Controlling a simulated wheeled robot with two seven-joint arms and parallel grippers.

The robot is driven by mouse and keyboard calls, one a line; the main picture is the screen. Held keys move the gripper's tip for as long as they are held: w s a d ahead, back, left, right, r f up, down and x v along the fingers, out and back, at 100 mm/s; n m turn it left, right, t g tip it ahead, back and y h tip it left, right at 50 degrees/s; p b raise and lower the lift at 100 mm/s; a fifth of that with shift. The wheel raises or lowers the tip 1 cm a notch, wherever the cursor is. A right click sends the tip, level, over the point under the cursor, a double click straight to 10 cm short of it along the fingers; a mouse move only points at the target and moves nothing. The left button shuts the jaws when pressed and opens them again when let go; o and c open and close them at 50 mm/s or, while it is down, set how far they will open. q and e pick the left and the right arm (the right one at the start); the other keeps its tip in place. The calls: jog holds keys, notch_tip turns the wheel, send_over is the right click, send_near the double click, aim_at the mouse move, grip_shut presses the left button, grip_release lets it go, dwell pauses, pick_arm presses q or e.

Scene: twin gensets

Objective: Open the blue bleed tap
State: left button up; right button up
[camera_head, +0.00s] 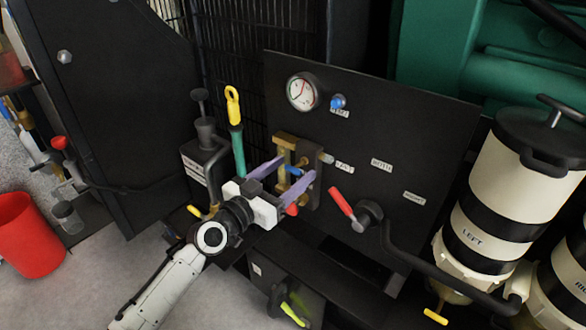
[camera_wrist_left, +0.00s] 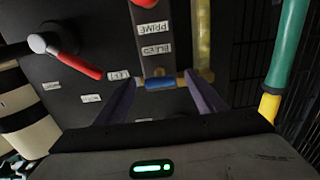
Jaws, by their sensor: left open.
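The blue bleed tap (camera_wrist_left: 160,84) shows in the left wrist view as a short blue handle on a brass fitting, lying crosswise beside the upside-down BLEED label (camera_wrist_left: 156,49). In the head view its blue handle (camera_head: 294,171) shows small among brass pipework on the black panel. My left gripper (camera_head: 288,177) has its two purple fingers spread, one on each side of the tap. In the left wrist view the gripper (camera_wrist_left: 161,92) is open around the handle; I cannot tell whether either finger touches it. My right gripper is not in view.
A red-handled valve (camera_head: 342,203) stands out from the black panel (camera_head: 400,130) right of the gripper. A gauge (camera_head: 302,91) and a blue knob (camera_head: 338,101) sit above. A green-and-yellow lever (camera_head: 236,130) rises close on the left. A cream filter canister (camera_head: 510,190) stands far right.

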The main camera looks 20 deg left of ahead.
pick_arm(q)
jog(key=shift+w+d, duration=0.25)
jog(key=shift+w, duration=0.4)
jog(key=c, duration=1.1)
jog(key=shift+o, duration=0.2)
